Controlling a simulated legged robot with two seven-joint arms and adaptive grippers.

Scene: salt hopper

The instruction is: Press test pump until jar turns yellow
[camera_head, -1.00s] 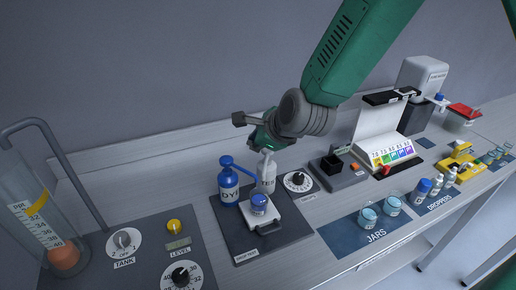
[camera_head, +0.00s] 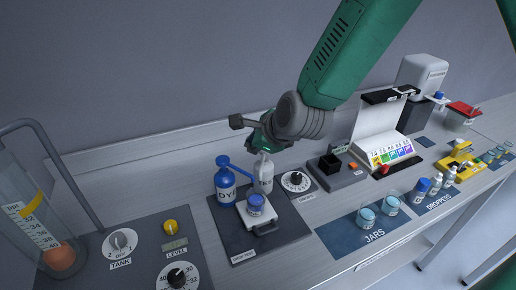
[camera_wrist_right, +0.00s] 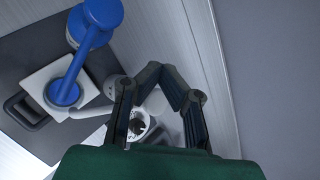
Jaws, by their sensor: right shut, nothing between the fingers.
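A small jar (camera_head: 256,206) with blue contents sits on a white stand (camera_head: 269,222) on a dark mat. It also shows in the right wrist view (camera_wrist_right: 64,93). The blue dye pump bottle (camera_head: 226,188) stands behind-left of it, its spout reaching over the jar. A white pump bottle (camera_head: 264,176) with an unclear label stands behind-right. My right gripper (camera_head: 250,131) is shut and empty, directly above the white bottle's top. Whether it touches the pump head is hidden. In the right wrist view the dark fingers (camera_wrist_right: 167,86) overlap the white bottle's area. My left gripper is out of view.
A dial (camera_head: 296,181) is close right of the white bottle. Further right are a black cup holder (camera_head: 330,166), a colour chart (camera_head: 391,155) and jars (camera_head: 366,217) on a mat. A tank (camera_head: 35,225) with knobs is at left. The wall is close behind.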

